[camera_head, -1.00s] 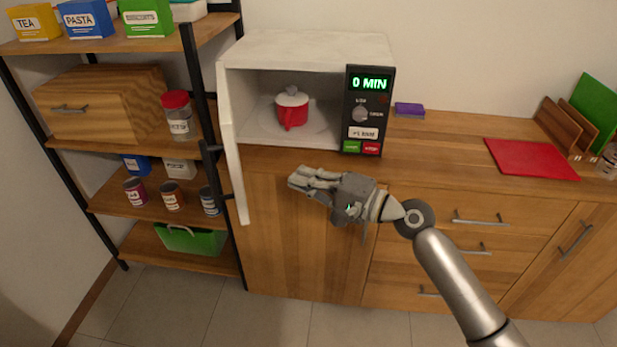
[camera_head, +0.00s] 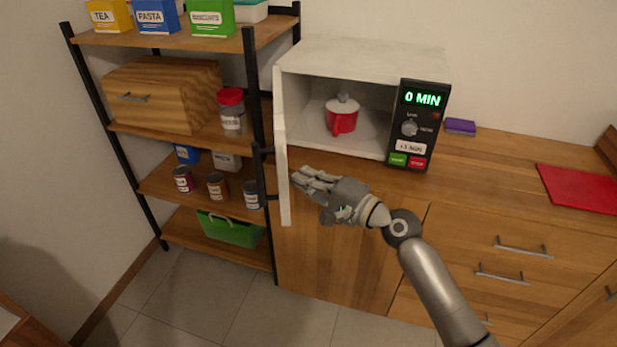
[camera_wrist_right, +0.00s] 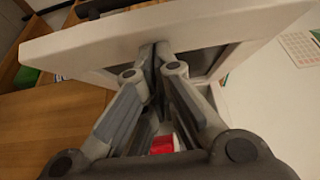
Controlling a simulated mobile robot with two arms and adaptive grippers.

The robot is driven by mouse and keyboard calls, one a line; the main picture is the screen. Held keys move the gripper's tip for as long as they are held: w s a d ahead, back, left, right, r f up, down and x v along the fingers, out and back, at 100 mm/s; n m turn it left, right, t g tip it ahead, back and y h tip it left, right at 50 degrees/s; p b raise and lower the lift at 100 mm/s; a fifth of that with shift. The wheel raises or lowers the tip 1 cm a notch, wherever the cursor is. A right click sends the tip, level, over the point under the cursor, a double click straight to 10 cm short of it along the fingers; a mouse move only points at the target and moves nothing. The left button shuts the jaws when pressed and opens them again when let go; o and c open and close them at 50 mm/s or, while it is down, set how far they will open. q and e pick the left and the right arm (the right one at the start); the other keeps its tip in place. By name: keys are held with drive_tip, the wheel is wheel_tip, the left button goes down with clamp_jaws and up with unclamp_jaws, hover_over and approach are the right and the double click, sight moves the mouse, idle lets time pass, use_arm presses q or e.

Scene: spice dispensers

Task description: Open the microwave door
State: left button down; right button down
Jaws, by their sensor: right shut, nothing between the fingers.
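The white microwave (camera_head: 362,58) stands on the wooden counter with its door (camera_head: 284,160) swung far out on the left side, seen nearly edge-on. A dark handle (camera_head: 262,175) shows on the door's outer side. My left gripper is not in view.
A black-framed shelf (camera_head: 190,145) with boxes, cans and a jar stands just left of the door. The control panel (camera_head: 416,128) reads 0 MIN. A purple sponge (camera_head: 460,126) and a red board (camera_head: 580,188) lie on the counter at right. Floor is clear in front.

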sight(262, 179)
drive_tip(key=shift+m+t+h, duration=0.7)
drive_tip(key=shift+t+h, duration=0.1)
drive_tip(key=shift+s+a+r+p, duration=0.1)
drive_tip(key=shift+s+a+p, duration=0.05)
drive_tip(key=shift+a+p, duration=0.75)
drive_tip(key=shift+s+a+r+p, duration=0.15)
drive_tip(key=shift+a+p, duration=0.45)
drive_tip(key=shift+p, duration=0.5)
drive_tip(key=shift+s+a+p, duration=0.15)
drive_tip(key=shift+a+p, duration=0.6)
drive_tip(key=shift+p, duration=0.25)
drive_tip(key=a, duration=0.4)
drive_tip(key=shift+s+f, duration=0.15)
drive_tip(key=shift+f, duration=0.1)
drive_tip(key=shift+d, duration=0.1)
